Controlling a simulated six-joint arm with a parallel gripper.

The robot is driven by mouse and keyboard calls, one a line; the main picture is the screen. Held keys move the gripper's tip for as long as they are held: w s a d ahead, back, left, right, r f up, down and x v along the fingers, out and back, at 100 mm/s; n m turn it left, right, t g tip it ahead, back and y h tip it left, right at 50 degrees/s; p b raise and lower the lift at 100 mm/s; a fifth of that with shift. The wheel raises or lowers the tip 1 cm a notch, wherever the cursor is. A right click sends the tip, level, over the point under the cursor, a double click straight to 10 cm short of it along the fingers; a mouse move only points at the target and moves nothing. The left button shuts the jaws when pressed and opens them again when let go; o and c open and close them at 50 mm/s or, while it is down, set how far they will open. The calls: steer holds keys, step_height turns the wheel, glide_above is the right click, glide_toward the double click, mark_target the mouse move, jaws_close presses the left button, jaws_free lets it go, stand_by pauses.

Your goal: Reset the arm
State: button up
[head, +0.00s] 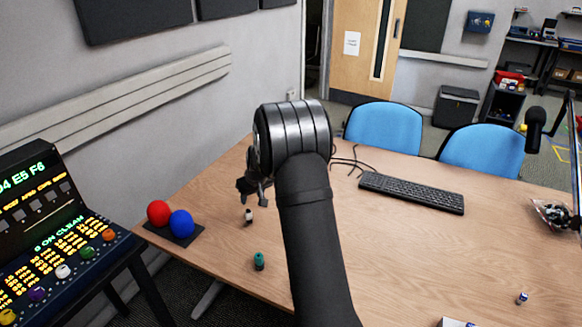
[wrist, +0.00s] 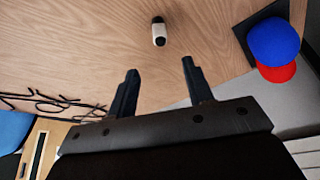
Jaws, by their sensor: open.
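My gripper (wrist: 160,82) is open and empty in the wrist view, with its two dark fingers apart over the wooden table. In the head view my gripper (head: 252,192) is small and partly hidden by my wrist, above the table (head: 400,240). A small white and black cylinder (head: 248,216) stands on the table below it. This cylinder also shows in the wrist view (wrist: 159,32), ahead of the fingers and apart from them. A green and black cylinder (head: 259,261) stands nearer the front edge.
A red ball (head: 158,213) and a blue ball (head: 181,223) rest on a dark mat at the table's left edge. A black keyboard (head: 412,193) and loose cables (head: 352,162) lie toward the back. A lit console (head: 65,240) stands at the left. The table's middle right is clear.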

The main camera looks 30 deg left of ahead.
mark_target(249, 211)
steer(key=x, duration=1.1)
steer(key=shift+a+f, duration=0.1)
steer(key=shift+f, duration=0.25)
steer(key=shift+r, duration=1.25)
steer(key=shift+f, duration=0.1)
